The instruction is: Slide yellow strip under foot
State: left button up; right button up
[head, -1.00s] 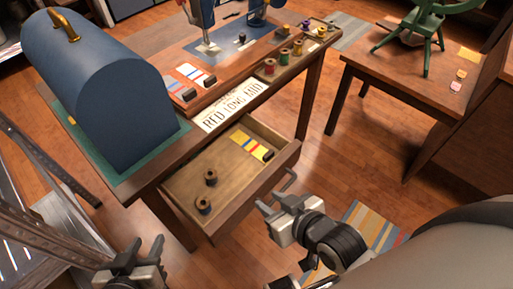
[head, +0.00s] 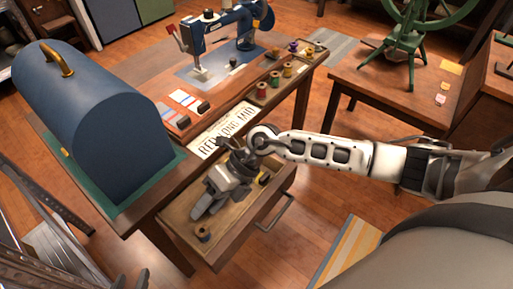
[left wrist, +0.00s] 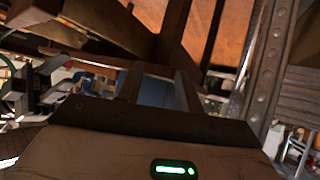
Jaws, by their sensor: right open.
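The sewing machine (head: 232,24) stands on the wooden table, with its foot (head: 200,74) over a blue-grey plate. The drawer (head: 262,222) below is pulled out. My right gripper (head: 208,203) is open over the drawer, pointing down and to the left. My left gripper (head: 128,282) is mostly cut off at the bottom edge. In the left wrist view its fingers (left wrist: 158,90) stand apart with nothing between them.
A blue domed case (head: 92,120) stands on a green mat at the left. Pale striped strips (head: 184,106) and a lettered paper (head: 215,133) lie on the table. Thread spools (head: 275,78) sit at its right edge. A dark spool (head: 203,232) lies in the drawer. A side table (head: 390,92) stands right.

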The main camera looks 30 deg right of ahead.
jog(key=w+d+f+n+h, duration=0.15)
jog(key=w+d+h, duration=0.4)
jog(key=d, duration=0.55)
jog(key=h, duration=0.4)
send_over(264, 176)
jog(key=shift+d+f+t+b, duration=0.15)
jog(key=shift+f+t+b, duration=0.3)
jog(key=shift+f, duration=0.15)
notch_tip(264, 176, down, 4)
jog(key=b, duration=0.2)
jog(key=shift+r+b, duration=0.25)
jog(key=shift+b, duration=0.15)
notch_tip(264, 176, down, 4)
jog(key=b, duration=0.3)
pick_arm(q)
jog(key=shift+w+f+n+t+h+b, duration=0.15)
jog(key=shift+w+f+n+t+b, duration=0.1)
jog(key=shift+f, duration=0.4)
jog(key=shift+w+f+n+t+h+b, duration=0.15)
jog(key=shift+f+b, duration=0.1)
jog(key=shift+f, duration=0.4)
pick_arm(e)
jog(key=shift+f, duration=0.55)
pick_arm(q)
jog(key=shift+d, duration=0.1)
pick_arm(e)
jog(key=c, duration=0.6)
pick_arm(q)
jog(key=shift+s, duration=0.1)
